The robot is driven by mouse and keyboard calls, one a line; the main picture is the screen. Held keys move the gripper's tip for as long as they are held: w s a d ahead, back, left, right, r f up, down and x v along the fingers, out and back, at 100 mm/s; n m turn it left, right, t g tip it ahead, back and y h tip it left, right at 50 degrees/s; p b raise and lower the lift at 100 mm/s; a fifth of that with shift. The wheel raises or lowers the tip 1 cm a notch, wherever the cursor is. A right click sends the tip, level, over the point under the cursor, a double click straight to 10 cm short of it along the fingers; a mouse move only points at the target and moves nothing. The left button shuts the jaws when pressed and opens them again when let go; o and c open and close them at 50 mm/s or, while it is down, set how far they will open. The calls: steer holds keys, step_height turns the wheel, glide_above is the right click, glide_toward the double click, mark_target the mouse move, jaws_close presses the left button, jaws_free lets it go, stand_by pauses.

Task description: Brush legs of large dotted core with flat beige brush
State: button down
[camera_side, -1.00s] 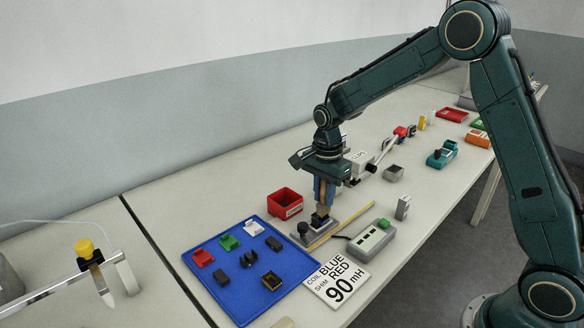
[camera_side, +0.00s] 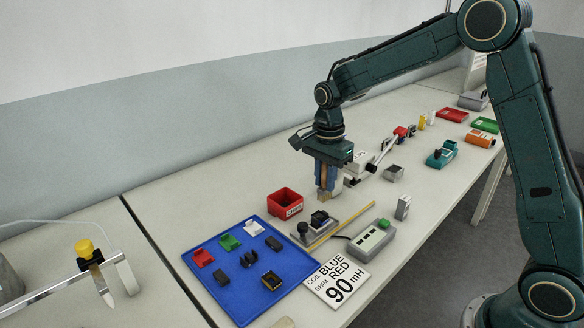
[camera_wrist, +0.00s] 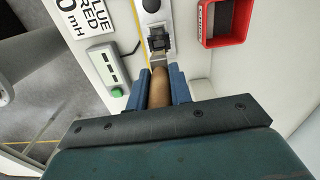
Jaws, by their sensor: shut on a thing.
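My gripper (camera_side: 327,172) is shut on a flat beige brush (camera_side: 322,195), which points down. In the wrist view the brush's tan handle (camera_wrist: 160,88) sits between my blue fingers (camera_wrist: 160,95). A dark core (camera_side: 320,219) sits on a grey fixture (camera_side: 303,240) on the table; it also shows in the wrist view (camera_wrist: 159,40). I cannot make out dots or its legs.
A blue tray (camera_side: 232,306) holds coloured bobbins and several dark parts. A red bin (camera_side: 284,202) stands left of the brush. A yellow stick (camera_side: 341,227), a grey meter (camera_side: 371,240) and a label card (camera_side: 337,281) lie near the fixture.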

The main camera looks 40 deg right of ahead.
mark_target(321, 189)
steer(key=shift+r, duration=2.2)
steer(key=shift+f, duration=0.1)
steer(key=shift+a+f, duration=0.4)
steer(key=shift+f, duration=0.85)
steer(key=shift+a+f, duration=0.4)
steer(key=shift+f, duration=0.8)
steer(key=shift+a+f, duration=0.4)
steer(key=shift+f, duration=0.85)
steer(key=shift+f, duration=0.7)
steer(key=shift+d, duration=0.5)
steer(key=shift+d, duration=0.4)
steer(key=shift+d+r, duration=0.1)
steer(key=shift+d, duration=0.2)
steer(key=shift+a, duration=0.55)
